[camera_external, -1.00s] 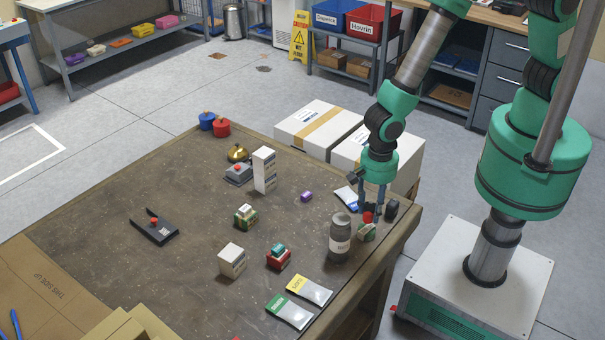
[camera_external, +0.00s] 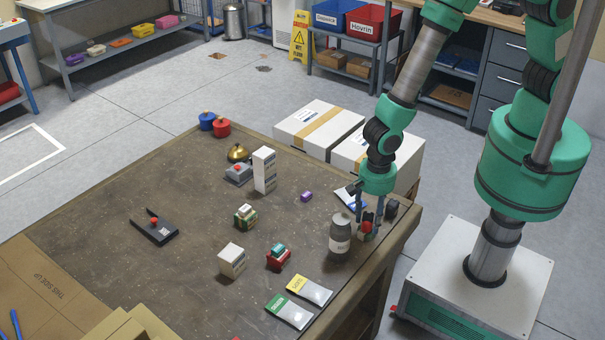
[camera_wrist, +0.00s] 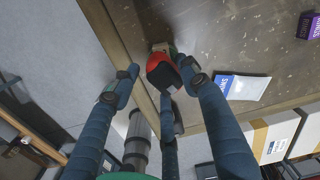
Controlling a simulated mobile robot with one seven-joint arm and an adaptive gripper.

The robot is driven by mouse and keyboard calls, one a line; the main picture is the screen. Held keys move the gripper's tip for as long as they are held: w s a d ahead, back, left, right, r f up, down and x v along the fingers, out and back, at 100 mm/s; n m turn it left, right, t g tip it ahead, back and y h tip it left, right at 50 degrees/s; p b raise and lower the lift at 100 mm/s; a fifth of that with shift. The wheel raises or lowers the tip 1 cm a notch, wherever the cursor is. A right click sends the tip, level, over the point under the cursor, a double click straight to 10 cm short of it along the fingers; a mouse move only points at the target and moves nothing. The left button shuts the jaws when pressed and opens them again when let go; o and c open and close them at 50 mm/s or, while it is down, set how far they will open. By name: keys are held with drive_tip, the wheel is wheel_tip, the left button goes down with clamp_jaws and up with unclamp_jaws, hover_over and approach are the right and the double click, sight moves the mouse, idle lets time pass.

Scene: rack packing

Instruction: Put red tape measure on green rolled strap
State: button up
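The red tape measure (camera_external: 367,227) is low over the table near its right edge, between the fingers of my gripper (camera_external: 369,230). In the wrist view the red tape measure (camera_wrist: 161,71) has a dark side facing the lower right. A cream-and-green item, apparently the green rolled strap (camera_wrist: 162,47), shows just past it, mostly covered; whether the two touch is hard to see. My gripper's fingers (camera_wrist: 160,80) stand spread around the tape measure, with a visible gap on the left and the right finger close to its dark side. They look open.
A grey bottle (camera_external: 340,240) stands close left of my gripper, and a small black item (camera_external: 391,208) close right. A blue-and-white pouch (camera_wrist: 240,87) lies nearby. The table edge (camera_wrist: 138,60) is close. The table's middle left is mostly clear.

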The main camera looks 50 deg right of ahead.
sight(371, 216)
drive_tip(key=shift+r, duration=0.1)
idle(0.3)
wheel_tip(371, 216, up, 12)
drive_tip(key=shift+r+p, duration=0.1)
drive_tip(key=shift+p, duration=0.5)
idle(0.6)
idle(0.4)
